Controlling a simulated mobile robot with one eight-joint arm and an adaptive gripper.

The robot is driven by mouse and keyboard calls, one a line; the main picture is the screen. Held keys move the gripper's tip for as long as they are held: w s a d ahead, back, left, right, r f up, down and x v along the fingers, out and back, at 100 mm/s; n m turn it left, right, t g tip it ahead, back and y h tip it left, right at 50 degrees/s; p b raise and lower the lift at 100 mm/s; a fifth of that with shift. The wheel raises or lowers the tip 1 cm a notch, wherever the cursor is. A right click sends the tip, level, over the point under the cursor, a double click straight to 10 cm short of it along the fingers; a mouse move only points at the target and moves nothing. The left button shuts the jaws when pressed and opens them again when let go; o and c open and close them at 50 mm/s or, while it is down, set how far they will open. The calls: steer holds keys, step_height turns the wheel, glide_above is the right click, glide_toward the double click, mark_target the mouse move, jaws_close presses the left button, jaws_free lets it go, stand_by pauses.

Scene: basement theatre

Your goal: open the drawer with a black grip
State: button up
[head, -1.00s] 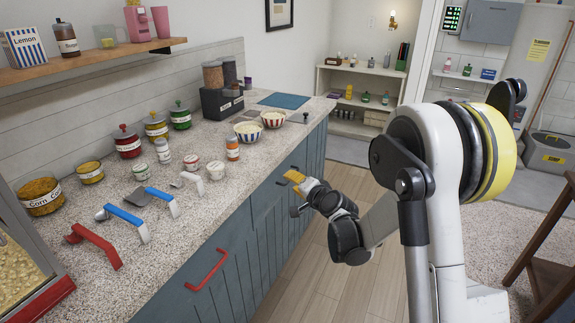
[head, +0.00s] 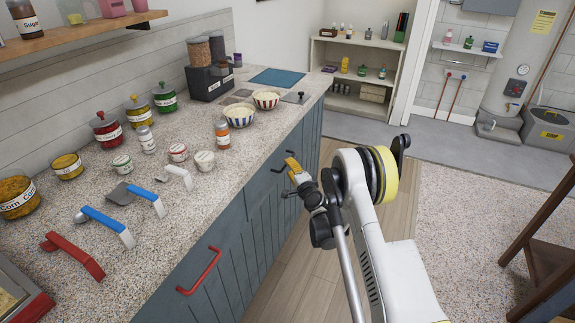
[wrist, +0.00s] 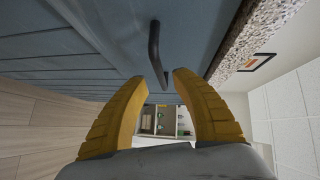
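The blue-grey drawer front (head: 258,188) is set in the counter just below the worktop, and it looks shut. Its black grip (head: 277,170) shows just left of my gripper (head: 291,164). In the wrist view the black grip (wrist: 154,45) stands off the blue-grey front (wrist: 110,40), ahead of the fingertips and roughly in line with the gap between them. My gripper (wrist: 161,80) is open and empty, its two yellow fingers spread. I see no contact with the grip. A second dark handle (head: 289,152) shows farther along the counter, partly hidden near my fingers.
A red handle (head: 202,272) sticks out from the nearer cabinet front. The worktop (head: 190,190) holds jars, bowls and several scoops, including a red one (head: 72,254). The wooden floor (head: 285,270) beside the counter is clear. A wooden stand (head: 540,265) is at right.

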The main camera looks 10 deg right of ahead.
steer(key=shift+w+a+f+b, duration=0.1)
steer(key=shift+w+a+b, duration=0.1)
steer(key=shift+w, duration=0.65)
steer(key=shift+w+a+f+b, duration=0.1)
steer(key=shift+w+b, duration=0.1)
steer(key=shift+w, duration=0.65)
steer(key=shift+c, duration=0.5)
jaws_close()
